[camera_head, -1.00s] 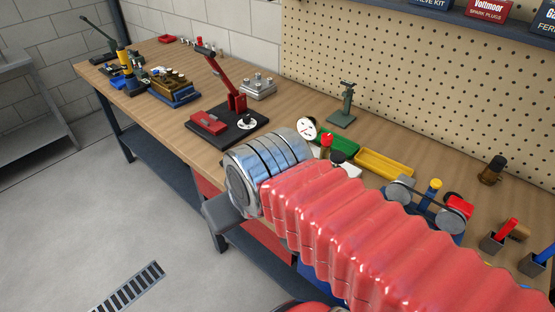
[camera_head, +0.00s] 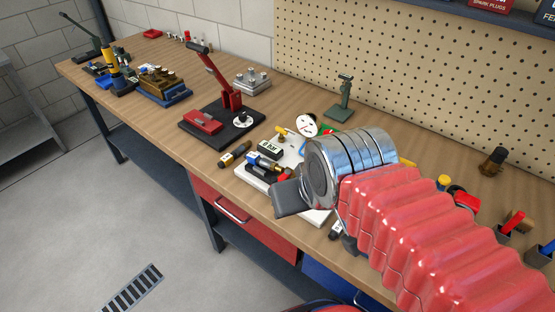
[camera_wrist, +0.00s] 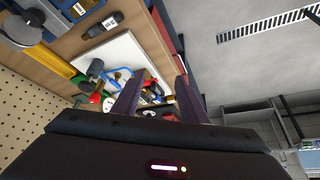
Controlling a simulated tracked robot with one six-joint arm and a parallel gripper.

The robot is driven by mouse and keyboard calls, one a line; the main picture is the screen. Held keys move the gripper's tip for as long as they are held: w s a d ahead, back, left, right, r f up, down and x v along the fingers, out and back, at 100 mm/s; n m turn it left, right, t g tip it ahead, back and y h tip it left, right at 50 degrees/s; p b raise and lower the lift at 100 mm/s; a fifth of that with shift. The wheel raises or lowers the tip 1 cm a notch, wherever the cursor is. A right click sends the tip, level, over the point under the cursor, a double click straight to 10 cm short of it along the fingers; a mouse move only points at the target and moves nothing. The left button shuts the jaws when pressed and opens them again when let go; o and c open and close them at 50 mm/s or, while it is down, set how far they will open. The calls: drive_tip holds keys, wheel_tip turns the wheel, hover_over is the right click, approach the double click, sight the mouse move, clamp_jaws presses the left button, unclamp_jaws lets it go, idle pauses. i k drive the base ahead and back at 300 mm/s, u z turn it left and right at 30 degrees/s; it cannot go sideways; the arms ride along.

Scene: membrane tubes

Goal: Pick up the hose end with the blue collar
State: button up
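A white board (camera_head: 247,184) lies on the workbench, with several small fittings on it. A curved blue piece (camera_wrist: 122,73) shows on the white board in the wrist view. My gripper (camera_head: 290,198) is above the front of the board and hides part of it. In the wrist view my gripper (camera_wrist: 157,88) has its two fingers apart, with no object visibly held between them.
A black and yellow cylinder (camera_head: 234,153) lies left of the board. A red lever press on a black base (camera_head: 222,125) stands behind it. A green stand (camera_head: 342,101) is near the pegboard (camera_head: 400,75). A red drawer (camera_head: 240,218) is under the bench edge.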

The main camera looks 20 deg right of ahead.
sight(252, 158)
drive_tip(key=z, duration=0.05)
drive_tip(key=k, duration=1.35)
drive_tip(key=u, duration=0.5)
drive_tip(key=i, duration=0.8)
drive_tip(key=u, duration=0.55)
drive_tip(key=i, duration=1.35)
drive_tip(key=z, duration=0.95)
drive_tip(key=i, duration=0.35)
drive_tip(key=z, duration=0.2)
